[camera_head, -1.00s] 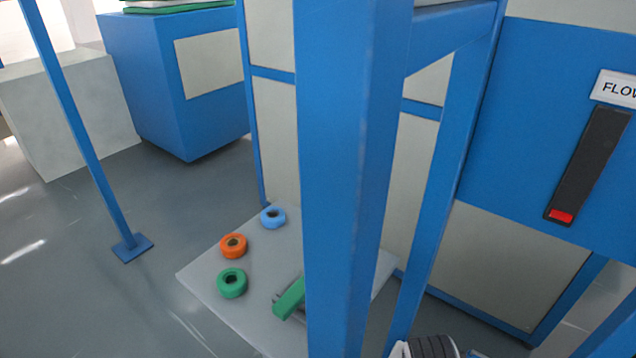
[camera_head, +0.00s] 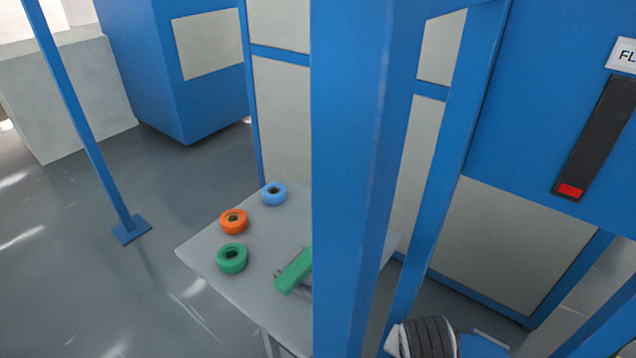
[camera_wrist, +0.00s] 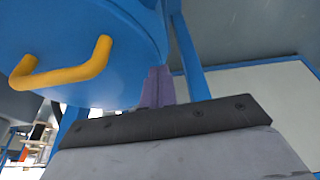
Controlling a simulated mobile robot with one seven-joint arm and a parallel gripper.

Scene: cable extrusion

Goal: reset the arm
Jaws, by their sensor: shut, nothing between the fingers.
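My gripper (camera_wrist: 158,88) shows in the wrist view as two narrow purple fingers standing together beyond the dark bolted edge of its grey body. The fingers are shut, with nothing seen between them. Behind them is a large round blue surface with a yellow handle (camera_wrist: 65,68). I cannot tell whether the fingers touch the blue surface. My gripper cannot be made out in the head view, where a dark ribbed rounded part (camera_head: 430,338) with a white end shows at the bottom edge.
A blue post (camera_head: 350,180) blocks the middle of the head view. A grey table (camera_head: 215,258) holds blue, orange and green rings (camera_head: 233,258) and a green bar-shaped thing (camera_head: 294,271). A blue panel (camera_head: 545,100) stands at right. Open floor lies at left.

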